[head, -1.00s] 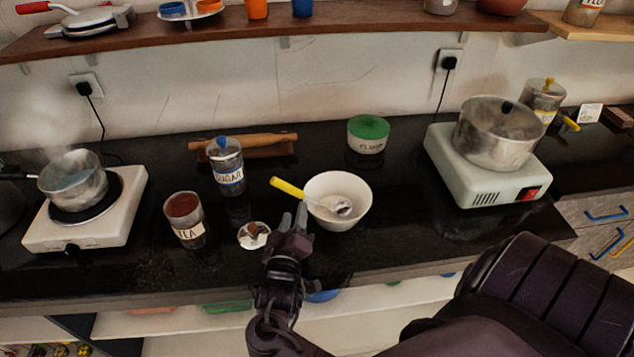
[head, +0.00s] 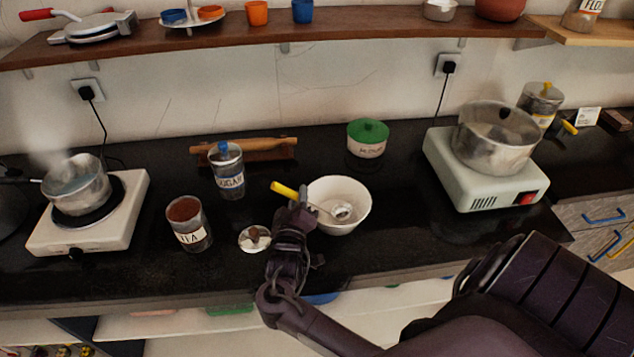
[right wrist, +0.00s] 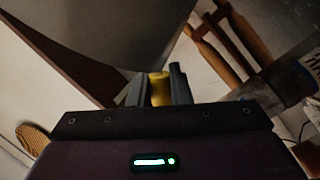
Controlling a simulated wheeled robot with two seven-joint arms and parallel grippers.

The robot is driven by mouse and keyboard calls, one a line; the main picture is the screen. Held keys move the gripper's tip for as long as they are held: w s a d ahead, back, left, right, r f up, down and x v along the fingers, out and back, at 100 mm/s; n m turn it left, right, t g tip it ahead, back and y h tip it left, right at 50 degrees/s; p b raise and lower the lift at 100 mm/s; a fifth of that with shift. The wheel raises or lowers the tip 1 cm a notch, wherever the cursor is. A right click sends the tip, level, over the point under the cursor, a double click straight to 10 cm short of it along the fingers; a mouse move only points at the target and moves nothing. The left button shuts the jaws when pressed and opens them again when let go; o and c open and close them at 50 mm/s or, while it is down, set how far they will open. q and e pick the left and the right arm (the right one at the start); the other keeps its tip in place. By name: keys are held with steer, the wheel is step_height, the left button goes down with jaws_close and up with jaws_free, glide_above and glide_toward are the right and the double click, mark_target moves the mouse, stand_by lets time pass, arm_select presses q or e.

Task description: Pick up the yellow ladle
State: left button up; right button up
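The ladle has a yellow handle (head: 285,190) and a metal scoop (head: 341,210). The scoop rests inside the white bowl (head: 350,224), and the handle leans out over the bowl's left rim. My right gripper (head: 297,200) is at the handle, beside the left of the bowl. In the right wrist view, the yellow handle (right wrist: 160,90) sits between the two close-set fingers (right wrist: 161,84) and fills the narrow gap, so the gripper looks shut on it. The fingers hide part of the handle. My left gripper is not in view.
The sugar jar (head: 228,172), tea jar (head: 189,223) and a small lid (head: 255,238) stand left of my right gripper. A green-lidded pot (head: 367,138) is behind the bowl. Stoves with pots stand at both sides. The counter right of the bowl is clear.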

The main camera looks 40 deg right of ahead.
jaws_close()
step_height(320, 180, up, 20)
stand_by(0.4)
stand_by(1.0)
